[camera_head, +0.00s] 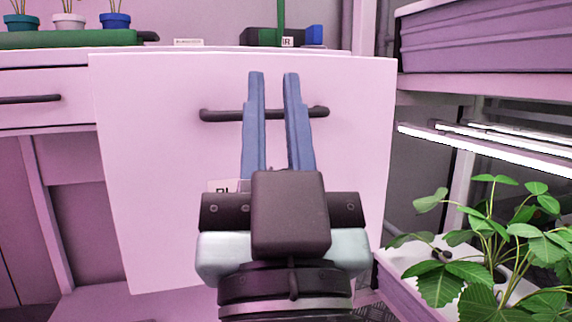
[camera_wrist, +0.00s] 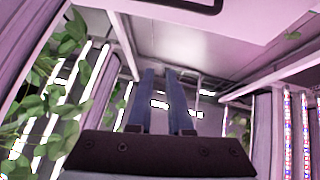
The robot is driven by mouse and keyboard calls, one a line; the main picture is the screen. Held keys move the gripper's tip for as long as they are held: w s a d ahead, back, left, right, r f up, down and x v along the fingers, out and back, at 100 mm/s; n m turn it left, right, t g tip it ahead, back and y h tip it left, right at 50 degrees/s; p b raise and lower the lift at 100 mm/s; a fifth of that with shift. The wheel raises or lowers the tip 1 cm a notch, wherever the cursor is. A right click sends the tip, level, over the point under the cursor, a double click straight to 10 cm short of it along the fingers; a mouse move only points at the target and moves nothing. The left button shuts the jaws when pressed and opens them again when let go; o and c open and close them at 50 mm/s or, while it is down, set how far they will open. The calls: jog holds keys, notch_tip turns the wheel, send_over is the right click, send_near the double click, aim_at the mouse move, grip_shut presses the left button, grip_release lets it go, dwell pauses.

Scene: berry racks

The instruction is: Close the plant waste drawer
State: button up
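The plant waste drawer shows in the head view as a large pale pink front panel (camera_head: 150,170). It stands forward of the cabinet, so the drawer is pulled out. Its dark bar handle (camera_head: 220,115) runs across the upper part. A label (camera_head: 222,186) low on the panel is mostly hidden by my gripper; only its first letters show. My gripper (camera_head: 273,75) is in front of the panel, fingers pointing up across the handle in the picture. The fingers are apart with nothing between them. I cannot tell whether they touch the panel. They also show in the wrist view (camera_wrist: 160,70).
A closed drawer (camera_head: 45,98) with a dark handle is at left. At right, a rack holds leafy plants in a white trough (camera_head: 405,265), under bright lamp strips (camera_head: 490,148), close to the drawer's right edge.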

jog(key=w+g+p, duration=0.1)
jog(key=w+p, duration=0.1)
jog(key=w+d+f+m+g+y+p, duration=0.1)
jog(key=w+p, duration=0.1)
jog(key=p, duration=0.1)
jog(key=w+f+m+g+y+p, duration=0.1)
jog(key=w+p, duration=0.1)
jog(key=shift+d+f+g+p, duration=0.1)
jog(key=shift+d+g+p, duration=0.05)
jog(key=shift+g+p, duration=0.15)
grip_shut()
jog(key=s+d+f+m+g+y+p, duration=0.2)
jog(key=s+d+f+m+g+p, duration=0.45)
jog(key=m+p, duration=1.2)
jog(key=w+a+f+n+t+p, duration=0.1)
jog(key=w+n, duration=0.4)
jog(key=w, duration=0.8)
jog(key=shift+w+a+f+n+p, duration=0.15)
jog(key=shift+a+f+n+p, duration=0.35)
jog(key=shift+f+p, duration=0.55)
jog(key=shift+a+r, duration=0.1)
jog(key=shift+r, duration=0.1)
